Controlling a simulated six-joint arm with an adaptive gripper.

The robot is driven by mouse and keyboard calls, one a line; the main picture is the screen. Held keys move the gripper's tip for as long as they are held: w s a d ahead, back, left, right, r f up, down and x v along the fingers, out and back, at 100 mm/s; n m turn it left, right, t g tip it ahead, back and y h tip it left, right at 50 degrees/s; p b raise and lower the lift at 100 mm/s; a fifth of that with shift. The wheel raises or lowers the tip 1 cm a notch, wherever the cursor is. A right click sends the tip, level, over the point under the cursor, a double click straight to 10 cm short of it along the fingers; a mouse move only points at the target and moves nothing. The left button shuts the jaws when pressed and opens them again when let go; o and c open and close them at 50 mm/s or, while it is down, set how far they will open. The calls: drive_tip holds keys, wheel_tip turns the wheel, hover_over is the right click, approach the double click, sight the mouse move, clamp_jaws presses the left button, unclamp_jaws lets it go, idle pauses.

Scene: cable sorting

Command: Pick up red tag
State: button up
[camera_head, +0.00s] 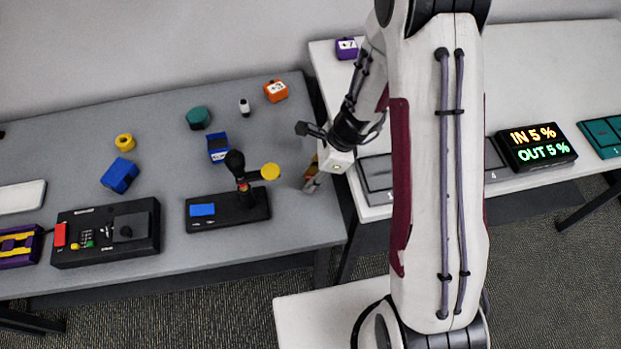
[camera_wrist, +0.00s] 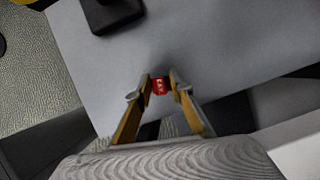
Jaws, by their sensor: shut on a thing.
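The red tag (camera_wrist: 160,86) shows in the wrist view as a small red piece with light lettering, between my two fingertips. My gripper (camera_wrist: 161,84) is shut on it, with a yellow-brown finger on each side. In the head view my gripper (camera_head: 311,184) points down near the right edge of the grey table (camera_head: 285,225). The tag cannot be made out clearly there. In the wrist view grey tabletop lies behind the tag, but I cannot tell how high the tag is above it.
A black stand with a yellow disc (camera_head: 270,171) is just left of my gripper. A black control box (camera_head: 105,233), a blue block (camera_head: 120,175) and an orange block (camera_head: 276,91) are on the grey table. A white table with a lit display (camera_head: 537,147) is to the right.

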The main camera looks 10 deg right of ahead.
drive_tip(key=shift+r, duration=0.1)
wheel_tip(320, 180, up, 18)
idle(1.0)
